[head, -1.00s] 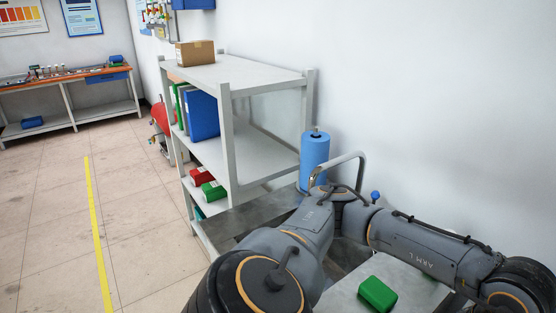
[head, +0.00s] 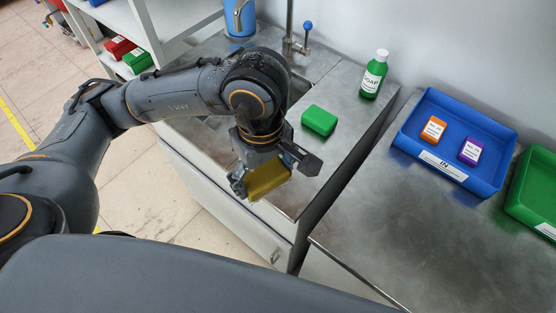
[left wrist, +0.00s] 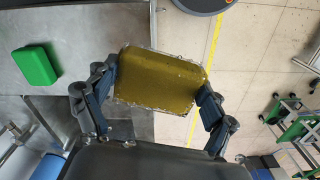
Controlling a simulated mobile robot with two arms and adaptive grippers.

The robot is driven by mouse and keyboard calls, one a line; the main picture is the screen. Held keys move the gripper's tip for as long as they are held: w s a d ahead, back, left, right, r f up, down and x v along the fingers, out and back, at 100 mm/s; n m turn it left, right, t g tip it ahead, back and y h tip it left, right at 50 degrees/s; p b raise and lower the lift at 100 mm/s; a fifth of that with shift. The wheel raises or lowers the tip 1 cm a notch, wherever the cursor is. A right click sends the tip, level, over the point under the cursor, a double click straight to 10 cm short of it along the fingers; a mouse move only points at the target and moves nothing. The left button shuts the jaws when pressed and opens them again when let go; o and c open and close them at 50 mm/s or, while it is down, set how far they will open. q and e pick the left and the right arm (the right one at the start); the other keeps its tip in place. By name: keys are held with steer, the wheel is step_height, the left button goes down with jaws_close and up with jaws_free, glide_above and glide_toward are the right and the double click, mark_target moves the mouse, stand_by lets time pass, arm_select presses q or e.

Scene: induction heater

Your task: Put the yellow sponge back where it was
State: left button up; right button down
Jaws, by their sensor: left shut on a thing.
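The yellow sponge (head: 267,179) is held between the fingers of my left gripper (head: 277,170) in the head view. The gripper is shut on it, above the front edge of the metal sink counter (head: 340,105). In the left wrist view the sponge (left wrist: 160,82) sits flat between both fingers, with floor and counter edge beyond it. A green sponge (head: 319,120) lies on the counter, to the right of my gripper; it also shows in the left wrist view (left wrist: 36,66). My right gripper is not in view.
A green soap bottle (head: 374,75) stands at the counter's back, near the tap (head: 290,35). A blue IN tray (head: 425,105) holds an orange and a purple box on the right bench (head: 385,215). A green tray (head: 535,190) stands beside it. A shelf (head: 160,25) is at upper left.

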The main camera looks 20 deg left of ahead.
arm_select(q)
steer(key=n, duration=0.1)
steer(key=s+d+n, duration=0.1)
steer(key=n, duration=0.1)
steer(key=shift+s+d, duration=0.15)
steer(key=shift+d, duration=0.1)
steer(key=shift+w+f, duration=0.1)
steer(key=shift+w, duration=0.1)
steer(key=w+f+p, duration=0.1)
steer(key=w+f, duration=0.1)
steer(key=w, duration=0.2)
steer(key=w+a+f, duration=0.1)
steer(key=w+f, duration=0.2)
steer(key=w, duration=0.1)
steer(key=w+f+p, duration=0.1)
steer(key=w+f, duration=0.2)
steer(key=w, duration=0.1)
steer(key=shift+w+a+f+p, duration=0.15)
steer(key=shift+a+f+p, duration=0.05)
steer(key=shift+a+p, duration=0.15)
steer(key=shift+w+a+f, duration=0.1)
steer(key=shift+w+f, duration=0.3)
steer(key=shift+f, duration=0.1)
step_height(320, 180, down, 3)
steer(key=shift+w+p, duration=0.1)
steer(key=shift+p, duration=1)
steer(key=shift+f, duration=0.2)
steer(key=shift+f, duration=0.1)
